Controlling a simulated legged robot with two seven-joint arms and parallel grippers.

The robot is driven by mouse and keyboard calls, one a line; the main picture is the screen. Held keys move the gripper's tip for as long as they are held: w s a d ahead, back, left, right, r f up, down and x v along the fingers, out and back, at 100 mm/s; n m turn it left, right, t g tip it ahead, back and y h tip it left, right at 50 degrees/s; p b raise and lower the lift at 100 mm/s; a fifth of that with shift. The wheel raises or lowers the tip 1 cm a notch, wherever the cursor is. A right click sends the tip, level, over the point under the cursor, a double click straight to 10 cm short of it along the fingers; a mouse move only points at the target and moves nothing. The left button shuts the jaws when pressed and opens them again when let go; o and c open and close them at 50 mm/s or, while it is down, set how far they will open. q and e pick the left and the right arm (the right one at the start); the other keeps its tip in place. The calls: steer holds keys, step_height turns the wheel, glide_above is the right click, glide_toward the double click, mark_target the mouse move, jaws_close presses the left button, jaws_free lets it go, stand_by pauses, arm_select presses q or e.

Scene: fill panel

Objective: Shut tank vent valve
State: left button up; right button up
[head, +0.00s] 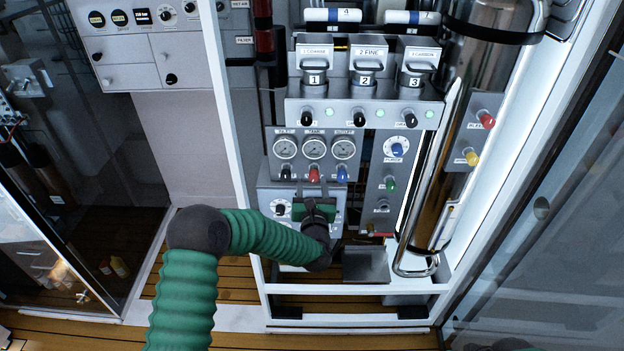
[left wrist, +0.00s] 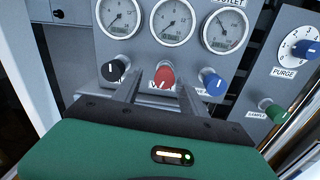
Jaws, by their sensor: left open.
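The red knob (head: 314,174) sits below the middle gauge, labelled TANK, on the grey gauge panel (head: 270,150). In the left wrist view the red knob (left wrist: 163,77) carries a white mark, and the label under it is partly hidden and starts with V. My left gripper (head: 313,187) is open just below and in front of the knob. In the left wrist view the fingers of my left gripper (left wrist: 160,84) stand on either side of the red knob, apart from each other. I cannot tell whether they touch it.
A black knob (left wrist: 115,70) and a blue knob (left wrist: 214,84) flank the red one closely. A green knob (head: 390,184) and the blue PURGE knob (head: 397,150) are to the right. Filter housings (head: 365,75) overhang above. A shiny pipe (head: 425,180) runs along the right.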

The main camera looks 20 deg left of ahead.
arm_select(q)
steer(key=shift+w, duration=0.55)
steer(key=shift+w+d+r, duration=0.1)
steer(key=shift+w+d, duration=0.2)
steer(key=shift+d, duration=0.05)
steer(key=shift+a, duration=0.35)
steer(key=c, duration=0.7)
steer(key=shift+c, duration=1.3)
steer(key=shift+d, duration=0.15)
jaws_close()
arm_select(e)
steer(key=shift+d, duration=0.35)
steer(key=shift+f, duration=0.15)
